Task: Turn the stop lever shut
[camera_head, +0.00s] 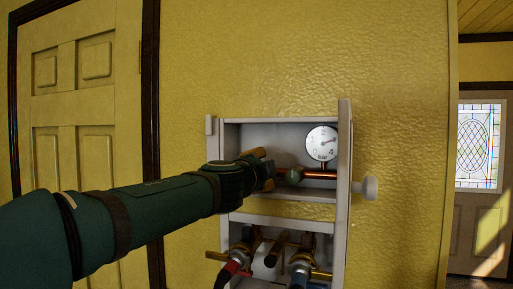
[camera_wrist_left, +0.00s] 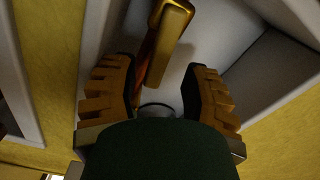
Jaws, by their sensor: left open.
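A yellow-brass bar that looks like the stop lever (camera_wrist_left: 171,45) shows at the top of the left wrist view, just beyond my fingers. It joins a copper pipe that also shows in the head view (camera_head: 318,174), inside the open wall cabinet (camera_head: 285,219). My left gripper (camera_head: 264,170) reaches into the upper compartment, at the left end of this pipe. Its two ridged fingers are spread in the left wrist view (camera_wrist_left: 160,80), with nothing gripped between them. In the head view my gripper hides the lever. My right gripper is not in view.
A round white gauge (camera_head: 322,143) stands above the pipe. The lower compartment holds brass taps with red (camera_head: 229,271) and blue (camera_head: 299,277) hose ends. Yellow wall surrounds the cabinet.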

